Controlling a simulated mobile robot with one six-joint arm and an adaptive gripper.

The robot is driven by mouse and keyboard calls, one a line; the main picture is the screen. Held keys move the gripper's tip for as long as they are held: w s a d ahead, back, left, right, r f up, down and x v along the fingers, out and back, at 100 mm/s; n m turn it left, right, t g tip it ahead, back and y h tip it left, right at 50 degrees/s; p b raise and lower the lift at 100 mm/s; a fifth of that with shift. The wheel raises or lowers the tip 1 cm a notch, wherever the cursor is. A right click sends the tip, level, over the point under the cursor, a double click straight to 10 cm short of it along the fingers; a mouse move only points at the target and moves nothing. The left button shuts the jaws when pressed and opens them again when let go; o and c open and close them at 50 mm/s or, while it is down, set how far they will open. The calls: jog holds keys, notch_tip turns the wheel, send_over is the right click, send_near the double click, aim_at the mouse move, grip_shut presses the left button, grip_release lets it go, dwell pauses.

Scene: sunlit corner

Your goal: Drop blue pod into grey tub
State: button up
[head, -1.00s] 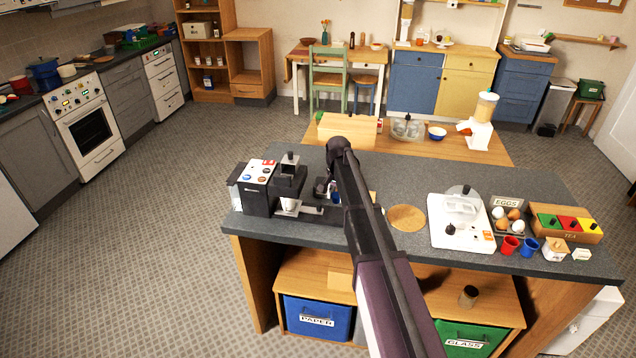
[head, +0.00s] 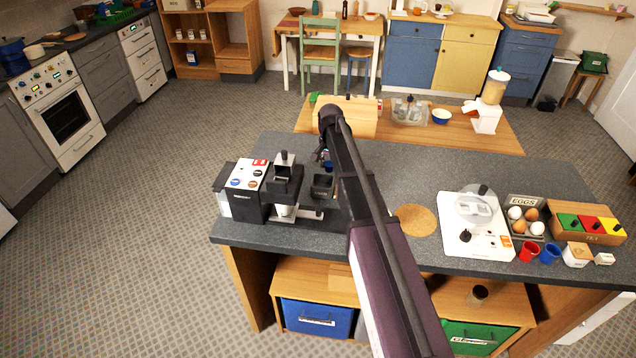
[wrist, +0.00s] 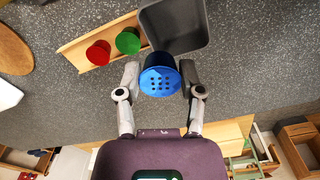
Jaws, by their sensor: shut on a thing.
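The blue pod (wrist: 160,82) has a row pattern of dark holes on its top. My gripper (wrist: 160,70) is shut on it, one finger on each side. The grey tub (wrist: 176,26) is an open square container just beyond the pod in the wrist view, and its visible inside looks empty. The pod overlaps the tub's near rim in the picture and appears above the counter, outside the tub's opening. In the head view the tub (head: 322,187) stands right of the coffee machine; my arm hides most of the gripper, with a bit of blue (head: 328,165) showing.
A wooden holder (wrist: 75,52) with a red pod (wrist: 98,53) and a green pod (wrist: 128,41) lies beside the tub. The coffee machine (head: 247,190) stands at the left. A round cork mat (head: 415,220) and white appliance (head: 475,228) are to the right.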

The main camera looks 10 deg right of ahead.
aim_at(327, 175)
jog(key=shift+w, duration=0.35)
jog(key=shift+a, duration=0.1)
jog(key=shift+r+n, duration=0.25)
jog(key=shift+n, duration=0.45)
dwell(0.4)
jog(key=shift+f, duration=0.15)
jog(key=shift+a+f+b, duration=0.1)
jog(key=shift+f+b, duration=2.75)
jog(key=o, duration=0.8)
jog(key=shift+c, duration=0.2)
